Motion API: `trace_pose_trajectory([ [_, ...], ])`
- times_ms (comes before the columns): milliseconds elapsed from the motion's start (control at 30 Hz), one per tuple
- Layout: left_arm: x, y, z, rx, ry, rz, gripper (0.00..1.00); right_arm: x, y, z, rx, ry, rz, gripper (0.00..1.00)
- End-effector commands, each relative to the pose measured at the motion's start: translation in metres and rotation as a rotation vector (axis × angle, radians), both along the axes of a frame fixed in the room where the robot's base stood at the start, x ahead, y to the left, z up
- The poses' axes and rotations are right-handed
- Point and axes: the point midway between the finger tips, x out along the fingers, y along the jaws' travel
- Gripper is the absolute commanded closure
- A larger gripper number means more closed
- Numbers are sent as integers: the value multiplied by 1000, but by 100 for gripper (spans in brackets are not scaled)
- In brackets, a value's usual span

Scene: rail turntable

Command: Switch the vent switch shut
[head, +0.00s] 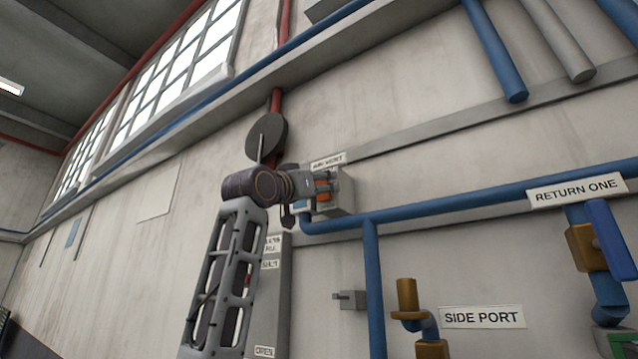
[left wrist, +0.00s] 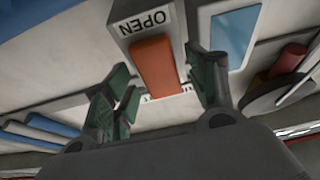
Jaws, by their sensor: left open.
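The vent switch is a grey wall box (head: 343,203) with an orange rocker (head: 322,189), under a small label (head: 328,162) too small to read surely. In the left wrist view the orange rocker (left wrist: 157,67) shows near the middle, beside an upside-down OPEN label (left wrist: 146,21) on the box. My left gripper (head: 322,187) is at the front of the box, hiding part of it. In the left wrist view its open green-padded fingers (left wrist: 165,88) stand on either side of the rocker, with nothing held. Contact cannot be told. My right gripper is in no view.
A blue pipe (head: 440,208) runs just below and right of the box. A dark round disc (head: 267,137) is up left. A blue-handled valve (head: 610,240) is far right.

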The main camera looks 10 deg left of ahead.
Motion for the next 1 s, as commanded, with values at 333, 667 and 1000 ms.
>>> trace_pose_trajectory([
  [333,2,-1,0,1,0,0,43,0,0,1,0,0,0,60],
  [667,2,-1,0,0,0,0,81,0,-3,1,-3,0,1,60],
  [1000,2,-1,2,12,28,1,88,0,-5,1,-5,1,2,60],
])
